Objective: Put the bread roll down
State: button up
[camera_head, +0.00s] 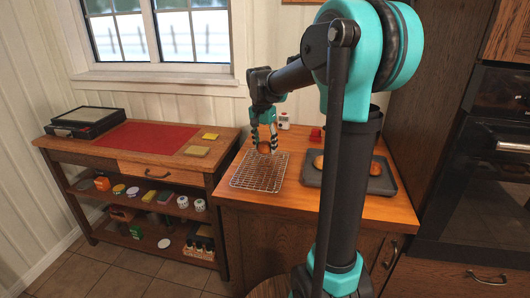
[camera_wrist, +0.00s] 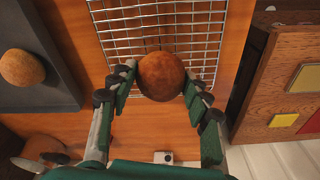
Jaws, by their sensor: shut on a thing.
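A brown bread roll (camera_wrist: 161,76) sits between the fingers of my gripper (camera_wrist: 158,88) in the wrist view. My gripper (camera_head: 264,146) is shut on the roll (camera_head: 263,148), and both are over the back part of the wire rack (camera_head: 247,178) in the head view. The rack's grid (camera_wrist: 176,31) shows behind and beyond the roll. I cannot tell whether the roll touches the rack or hangs just above it.
A dark tray (camera_head: 393,188) with other rolls stands right of the rack, partly behind my arm. A small white device (camera_head: 284,121) and a red object (camera_head: 316,134) stand at the back of the counter. A side table with a red mat (camera_head: 150,137) stands at left.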

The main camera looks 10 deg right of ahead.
aim_at(265, 152)
jog(key=shift+f, duration=1.5)
jog(key=shift+f, duration=0.15)
jog(key=o, duration=0.8)
jog(key=r, duration=0.8)
jog(key=s+a+r, duration=0.1)
jog(key=r, duration=0.3)
jog(key=shift+r, duration=0.15)
